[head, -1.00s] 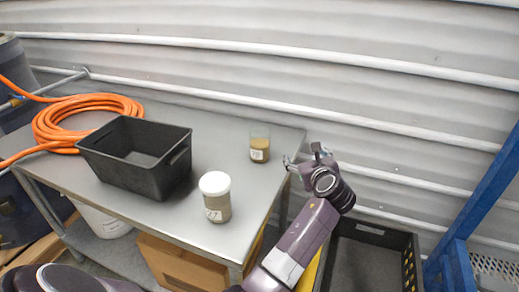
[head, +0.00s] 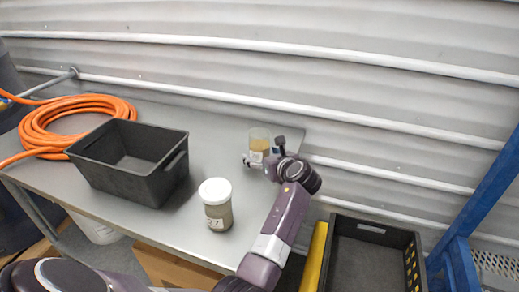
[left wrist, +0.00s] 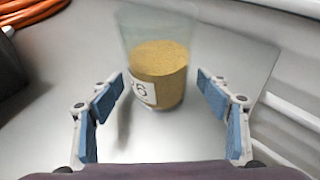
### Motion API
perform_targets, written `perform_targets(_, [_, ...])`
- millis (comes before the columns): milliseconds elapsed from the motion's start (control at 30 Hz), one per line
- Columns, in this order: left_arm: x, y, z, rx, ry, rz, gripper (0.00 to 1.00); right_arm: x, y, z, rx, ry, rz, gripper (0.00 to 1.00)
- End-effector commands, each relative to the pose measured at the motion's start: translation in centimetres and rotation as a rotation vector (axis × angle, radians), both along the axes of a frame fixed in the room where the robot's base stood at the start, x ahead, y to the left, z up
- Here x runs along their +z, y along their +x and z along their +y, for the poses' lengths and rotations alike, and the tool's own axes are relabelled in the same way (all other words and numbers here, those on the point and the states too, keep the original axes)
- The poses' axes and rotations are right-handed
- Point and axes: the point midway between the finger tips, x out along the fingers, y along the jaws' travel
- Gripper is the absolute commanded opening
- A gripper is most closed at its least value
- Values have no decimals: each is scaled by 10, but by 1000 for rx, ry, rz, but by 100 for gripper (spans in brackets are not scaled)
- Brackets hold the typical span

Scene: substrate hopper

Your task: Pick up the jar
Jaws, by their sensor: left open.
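A clear, open-topped jar (head: 259,143) with tan material in its lower part and a white label stands near the far right corner of the table. It also shows upright in the left wrist view (left wrist: 163,72). My left gripper (head: 263,162) is open at the jar's near side. In the left wrist view its blue-padded fingers (left wrist: 160,90) are spread to the left and right of the jar, with gaps on both sides. A second jar (head: 217,212), with a white lid and a label, stands nearer the table's front edge. My right gripper is not in view.
A black bin (head: 128,184) and a coiled orange hose (head: 45,122) occupy the left of the grey table (head: 225,130). A black crate (head: 372,235) is on the right, below table height. A corrugated wall rises close behind the table. A blue frame (head: 475,190) stands at far right.

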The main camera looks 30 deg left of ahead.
Motion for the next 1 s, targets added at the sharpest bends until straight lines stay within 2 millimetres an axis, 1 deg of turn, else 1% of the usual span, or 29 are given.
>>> perform_targets(33, [-1,4,6,0,1,0,70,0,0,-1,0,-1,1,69])
perform_targets(133, [-6,9,13,0,1,-1,70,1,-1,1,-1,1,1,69])
perform_targets(400, [-7,11,15,-1,0,-2,70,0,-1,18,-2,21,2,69])
perform_targets(500, [-7,11,15,-1,0,-2,59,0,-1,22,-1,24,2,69])
perform_targets(633, [-7,10,15,-1,0,-2,45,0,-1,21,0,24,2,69])
perform_targets(900, [-7,10,15,-1,0,-2,15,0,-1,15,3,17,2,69])
perform_targets(933, [-7,10,15,-1,0,-2,12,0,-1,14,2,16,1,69])
perform_targets(1000, [-5,11,15,-2,2,-5,12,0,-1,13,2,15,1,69])
